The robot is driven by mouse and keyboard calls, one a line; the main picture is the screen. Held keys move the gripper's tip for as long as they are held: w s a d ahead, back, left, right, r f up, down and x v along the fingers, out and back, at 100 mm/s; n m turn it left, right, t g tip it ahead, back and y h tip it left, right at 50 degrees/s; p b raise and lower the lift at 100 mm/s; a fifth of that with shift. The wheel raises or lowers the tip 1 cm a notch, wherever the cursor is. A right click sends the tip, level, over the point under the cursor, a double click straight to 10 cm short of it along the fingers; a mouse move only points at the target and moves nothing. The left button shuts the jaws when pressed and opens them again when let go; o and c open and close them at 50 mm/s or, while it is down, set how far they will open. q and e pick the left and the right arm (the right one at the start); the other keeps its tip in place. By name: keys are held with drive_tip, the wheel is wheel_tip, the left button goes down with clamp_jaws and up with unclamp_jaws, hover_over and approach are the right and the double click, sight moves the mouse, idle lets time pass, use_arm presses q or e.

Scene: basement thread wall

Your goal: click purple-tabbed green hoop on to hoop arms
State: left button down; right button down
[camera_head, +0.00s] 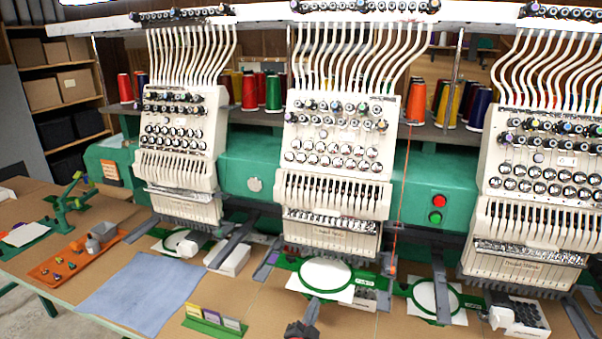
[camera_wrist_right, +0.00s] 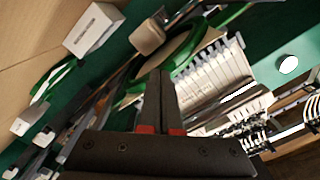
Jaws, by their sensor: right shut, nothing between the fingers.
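A green hoop (camera_head: 299,283) with white fabric lies beneath the middle machine head, between two grey hoop arms (camera_head: 266,264). I cannot make out a purple tab on it, nor whether it is clicked on to the arms. Other green hoops sit under the left head (camera_head: 160,247) and right head (camera_head: 411,300). My right gripper (camera_head: 314,302) is at the bottom centre, by the front edge of the middle hoop. In the right wrist view its fingers (camera_wrist_right: 161,73) are shut and empty, close below a green hoop (camera_wrist_right: 192,45). My left gripper is not in view.
A blue cloth (camera_head: 138,294), an orange tray (camera_head: 62,268) and a green card holder (camera_head: 214,322) with purple, yellow and grey cards lie at the left front. The machine heads (camera_head: 340,170) hang low over the table.

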sight(318, 294)
drive_tip(key=shift+b+x, duration=0.3)
drive_tip(key=shift+x, duration=1.55)
drive_tip(key=p+v, duration=0.2)
drive_tip(key=v, duration=0.5)
